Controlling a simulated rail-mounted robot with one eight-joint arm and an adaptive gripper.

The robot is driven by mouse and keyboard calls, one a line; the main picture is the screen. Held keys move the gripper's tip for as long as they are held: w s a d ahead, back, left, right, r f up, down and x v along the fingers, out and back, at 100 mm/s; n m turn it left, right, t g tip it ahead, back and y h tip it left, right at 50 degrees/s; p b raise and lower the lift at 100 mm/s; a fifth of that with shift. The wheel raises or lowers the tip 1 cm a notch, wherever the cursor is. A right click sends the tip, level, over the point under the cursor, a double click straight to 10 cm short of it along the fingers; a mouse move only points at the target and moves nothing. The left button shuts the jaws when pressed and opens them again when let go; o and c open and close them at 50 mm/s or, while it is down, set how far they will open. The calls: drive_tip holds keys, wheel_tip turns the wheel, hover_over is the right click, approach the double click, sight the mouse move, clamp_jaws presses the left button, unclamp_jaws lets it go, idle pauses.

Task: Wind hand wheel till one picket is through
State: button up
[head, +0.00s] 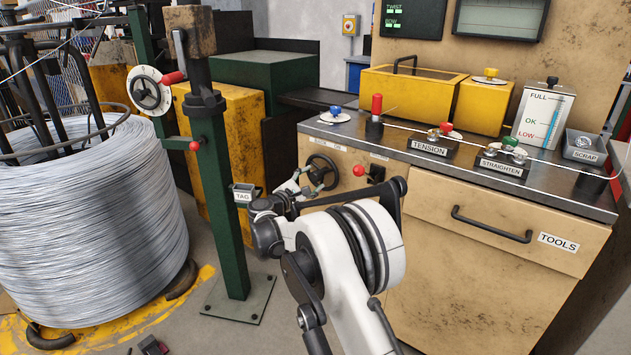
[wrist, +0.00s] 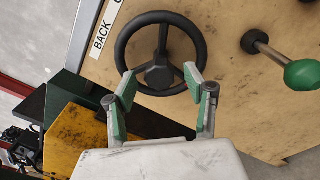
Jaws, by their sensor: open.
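The black hand wheel (head: 319,175) is on the beige cabinet front, partly behind my gripper in the head view. In the wrist view the hand wheel (wrist: 159,76) faces me, with a round rim, spokes and a central hub. My gripper (head: 297,184) is just left of and in front of the wheel in the head view. In the wrist view my gripper (wrist: 160,82) is open, with green-padded fingers on either side of the hub, over the lower part of the wheel. Whether the fingers touch the rim cannot be told. No picket can be made out.
A green-knobbed lever (wrist: 300,74) is right of the wheel in the wrist view. A red ball knob (head: 358,171) is beside it in the head view. A green post (head: 222,200) and wire coil (head: 85,220) stand left. The worktop (head: 400,145) carries tension and straighten fittings.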

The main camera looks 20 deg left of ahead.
drive_tip(key=shift+x, duration=1.15)
drive_tip(key=shift+c, duration=0.5)
clamp_jaws()
